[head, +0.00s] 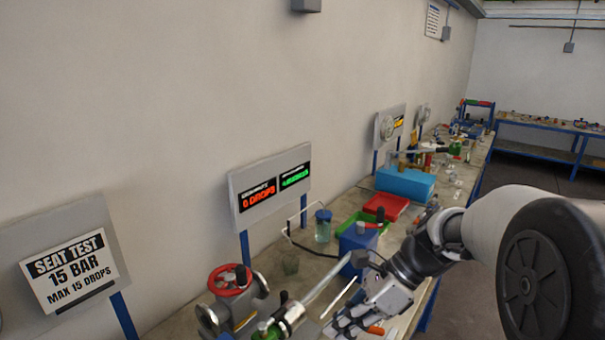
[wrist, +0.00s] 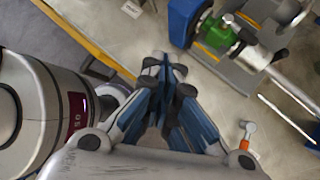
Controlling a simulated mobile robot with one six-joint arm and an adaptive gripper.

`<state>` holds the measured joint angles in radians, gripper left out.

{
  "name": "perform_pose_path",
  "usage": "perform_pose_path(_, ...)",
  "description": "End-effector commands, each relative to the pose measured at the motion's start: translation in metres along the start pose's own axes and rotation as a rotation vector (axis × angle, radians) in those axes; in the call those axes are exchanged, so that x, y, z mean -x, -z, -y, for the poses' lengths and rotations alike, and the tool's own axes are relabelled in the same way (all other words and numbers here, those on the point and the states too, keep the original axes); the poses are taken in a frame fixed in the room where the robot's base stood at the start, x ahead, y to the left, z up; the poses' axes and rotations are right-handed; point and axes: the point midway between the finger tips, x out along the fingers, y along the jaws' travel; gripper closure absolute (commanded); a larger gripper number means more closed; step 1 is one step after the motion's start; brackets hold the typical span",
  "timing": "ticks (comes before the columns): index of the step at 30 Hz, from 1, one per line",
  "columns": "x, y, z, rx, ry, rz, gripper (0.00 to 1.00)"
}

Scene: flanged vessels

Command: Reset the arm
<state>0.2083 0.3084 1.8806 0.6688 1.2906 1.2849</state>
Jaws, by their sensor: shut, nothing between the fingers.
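My arm enters the head view from the right and reaches down over the bench. My gripper (head: 345,322) is at the bottom of the head view, beside the bench's near part. In the wrist view my gripper (wrist: 165,62) has its fingers drawn together, with nothing between them. Below the fingers is bare bench top. A green fitting with a metal tube (wrist: 217,37) lies ahead and to the right, apart from the fingers. The gripper's tips are partly cut off or hidden in the head view.
A valve with a red handwheel (head: 230,282) stands left of my gripper. A blue box (head: 357,243), red tray (head: 386,206) and light blue bin (head: 405,182) stand farther along the bench. An orange-handled tool (wrist: 245,144) lies right of the fingers. The floor right of the bench is clear.

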Motion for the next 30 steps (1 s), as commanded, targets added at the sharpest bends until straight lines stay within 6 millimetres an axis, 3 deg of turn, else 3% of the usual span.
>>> perform_pose_path(1,0.004,0.0,-0.019,0.135,0.029,-0.057,1.0)
perform_pose_path(6,0.015,0.016,-0.073,0.596,0.081,-0.266,1.0)
perform_pose_path(15,0.025,0.064,-0.147,1.375,0.058,-0.679,1.0)
perform_pose_path(21,0.027,0.09,-0.169,1.71,-0.011,-0.893,1.0)
perform_pose_path(30,0.028,0.099,-0.174,1.819,-0.05,-0.969,1.0)
